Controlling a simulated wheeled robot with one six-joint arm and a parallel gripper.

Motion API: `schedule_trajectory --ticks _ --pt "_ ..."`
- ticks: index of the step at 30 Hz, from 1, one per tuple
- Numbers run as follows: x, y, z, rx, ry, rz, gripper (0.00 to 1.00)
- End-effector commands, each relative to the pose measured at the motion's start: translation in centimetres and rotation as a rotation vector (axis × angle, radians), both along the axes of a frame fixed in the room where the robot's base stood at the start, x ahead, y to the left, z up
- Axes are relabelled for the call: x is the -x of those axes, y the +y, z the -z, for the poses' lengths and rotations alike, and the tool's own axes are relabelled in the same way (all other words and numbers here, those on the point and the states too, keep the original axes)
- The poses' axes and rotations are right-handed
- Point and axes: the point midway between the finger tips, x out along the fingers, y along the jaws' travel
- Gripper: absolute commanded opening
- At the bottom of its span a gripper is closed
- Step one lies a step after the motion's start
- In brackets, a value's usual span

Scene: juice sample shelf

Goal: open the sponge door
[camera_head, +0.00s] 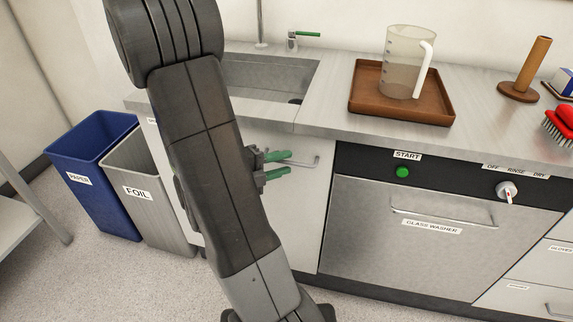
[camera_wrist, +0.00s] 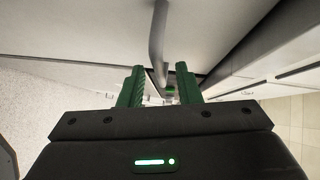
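A pale cabinet door (camera_head: 305,215) under the sink is closed or nearly so; my arm covers much of it, and no sponge label is readable. Its thin metal handle (camera_head: 303,164) is near the door's upper right. My gripper (camera_head: 288,163) has green fingers, spread apart, at the left part of the handle. In the wrist view my gripper (camera_wrist: 160,86) is open, and the grey handle bar (camera_wrist: 158,40) comes down from the top to the gap between the fingertips. I cannot tell whether it touches either finger.
A glass washer (camera_head: 430,240) stands right of the door. On the counter are a brown tray (camera_head: 430,113) with a clear jug (camera_head: 398,70), a wooden peg (camera_head: 530,65) and a red brush (camera_head: 563,118). Blue (camera_head: 95,150) and grey (camera_head: 150,215) bins stand at left.

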Motion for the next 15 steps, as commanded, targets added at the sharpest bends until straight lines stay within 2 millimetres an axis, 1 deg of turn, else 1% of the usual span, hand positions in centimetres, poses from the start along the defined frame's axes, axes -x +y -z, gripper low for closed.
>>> schedule_trajectory --ticks 1,6,15 --pt "-0.2 -0.5 0.2 -0.001 0.0 0.004 0.31" --pt "-0.6 -1.3 0.2 0.001 0.0 0.002 0.31" --pt "-0.8 -1.6 0.2 0.0 0.0 0.001 0.31"
